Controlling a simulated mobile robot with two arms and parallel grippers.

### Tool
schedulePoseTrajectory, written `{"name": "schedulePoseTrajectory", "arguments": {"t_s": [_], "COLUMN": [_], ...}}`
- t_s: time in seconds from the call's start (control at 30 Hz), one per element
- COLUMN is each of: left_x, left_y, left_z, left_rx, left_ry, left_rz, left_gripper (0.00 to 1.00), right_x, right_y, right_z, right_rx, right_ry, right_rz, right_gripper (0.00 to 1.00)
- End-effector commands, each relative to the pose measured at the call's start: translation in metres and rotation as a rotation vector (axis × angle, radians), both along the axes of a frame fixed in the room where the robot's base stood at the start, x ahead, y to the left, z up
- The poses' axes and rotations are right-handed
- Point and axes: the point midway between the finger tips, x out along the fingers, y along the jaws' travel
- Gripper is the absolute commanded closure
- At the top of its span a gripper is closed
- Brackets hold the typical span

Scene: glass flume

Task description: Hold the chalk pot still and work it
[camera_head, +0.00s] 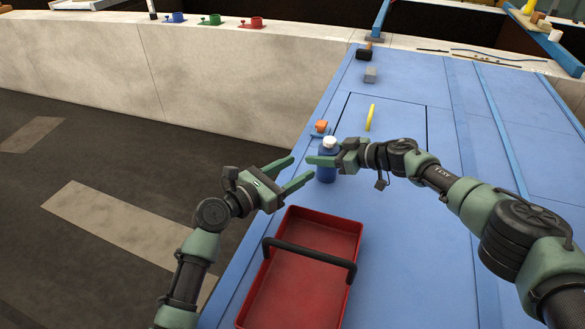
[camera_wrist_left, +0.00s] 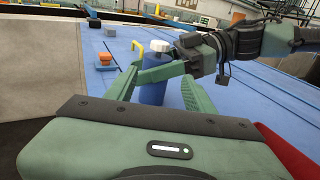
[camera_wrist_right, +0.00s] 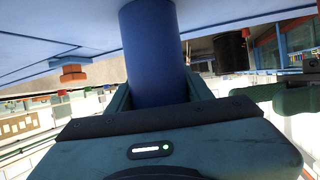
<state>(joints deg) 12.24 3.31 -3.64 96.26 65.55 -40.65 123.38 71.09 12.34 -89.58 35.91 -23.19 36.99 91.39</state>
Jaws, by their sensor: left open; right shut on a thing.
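The chalk pot, seemingly the blue bottle (camera_head: 326,173) with a white cap (camera_head: 330,142), stands upright on the blue surface. My right gripper (camera_head: 332,159) is shut on its body from the right. In the right wrist view the blue body (camera_wrist_right: 153,50) sits between my right fingers, with the picture upside down. My left gripper (camera_head: 302,168) is open just left of the pot, its fingers pointing at it. In the left wrist view the pot (camera_wrist_left: 152,93) shows beyond and between my open left fingers, partly covered by a right finger.
A red tray (camera_head: 318,222) with a black handle (camera_head: 308,256) lies in front of the pot. An orange block (camera_head: 321,126), a yellow bar (camera_head: 371,117) and a grey block (camera_head: 370,75) lie behind it. The blue surface is clear to the right behind my right arm.

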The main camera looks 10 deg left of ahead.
Motion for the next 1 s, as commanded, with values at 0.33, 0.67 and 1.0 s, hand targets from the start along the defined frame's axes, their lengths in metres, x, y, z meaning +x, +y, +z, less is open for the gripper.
{"name": "schedulePoseTrajectory", "arguments": {"t_s": [0.33,0.67,1.0], "left_x": [-0.015,-0.015,-0.015], "left_y": [0.002,0.002,0.002], "left_z": [0.019,0.019,0.019], "left_rx": [-0.036,-0.036,-0.035], "left_ry": [-0.043,-0.043,-0.043], "left_rz": [0.088,0.088,0.087], "left_gripper": [0.47,0.47,0.47], "right_x": [0.000,0.000,0.000], "right_y": [0.000,0.001,0.000], "right_z": [0.001,0.001,0.000], "right_rx": [0.001,0.001,0.001], "right_ry": [0.000,0.000,0.000], "right_rz": [0.000,0.001,0.001], "right_gripper": [0.96,0.96,0.24]}}
